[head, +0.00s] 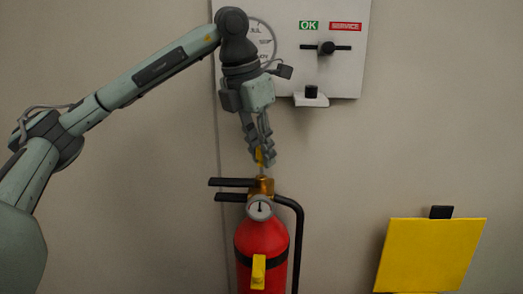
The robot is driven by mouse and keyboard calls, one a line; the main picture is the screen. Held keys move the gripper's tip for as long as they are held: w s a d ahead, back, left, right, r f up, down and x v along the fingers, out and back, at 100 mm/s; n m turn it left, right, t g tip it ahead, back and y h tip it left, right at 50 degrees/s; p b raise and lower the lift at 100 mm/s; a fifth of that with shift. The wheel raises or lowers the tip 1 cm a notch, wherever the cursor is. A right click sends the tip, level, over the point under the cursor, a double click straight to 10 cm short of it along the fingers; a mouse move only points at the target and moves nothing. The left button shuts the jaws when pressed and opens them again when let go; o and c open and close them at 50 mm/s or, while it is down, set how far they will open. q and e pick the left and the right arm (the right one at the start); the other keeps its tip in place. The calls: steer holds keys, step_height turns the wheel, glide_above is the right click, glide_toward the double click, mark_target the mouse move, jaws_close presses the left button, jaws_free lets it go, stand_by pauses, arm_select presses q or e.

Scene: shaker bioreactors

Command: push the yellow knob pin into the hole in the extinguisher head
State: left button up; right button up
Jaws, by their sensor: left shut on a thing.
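The red fire extinguisher (262,243) stands upright below the wall panel. Its brass head (262,187) has black levers pointing left, a round gauge and a black hose on the right. My left gripper (263,161) points down just above the head and is shut on the yellow knob pin (259,156). The fingers hide part of the knob. A thin shaft appears to run from the knob down to the top of the head; I cannot tell how deep it sits in the hole. My right gripper is out of view.
A white wall panel (350,75) with a dial, OK and SERVICE labels, a black slider (327,48) and a small white shelf (311,101) is behind my arm. A yellow tag (258,271) is on the extinguisher. A yellow board (431,254) stands at the lower right.

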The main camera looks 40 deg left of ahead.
arm_select(q)
steer(key=shift+f+b, duration=1)
steer(key=shift+f, duration=0.4)
stand_by(1.9)
steer(key=o, duration=0.9)
steer(key=shift+r, duration=0.1)
steer(key=v, duration=1.2)
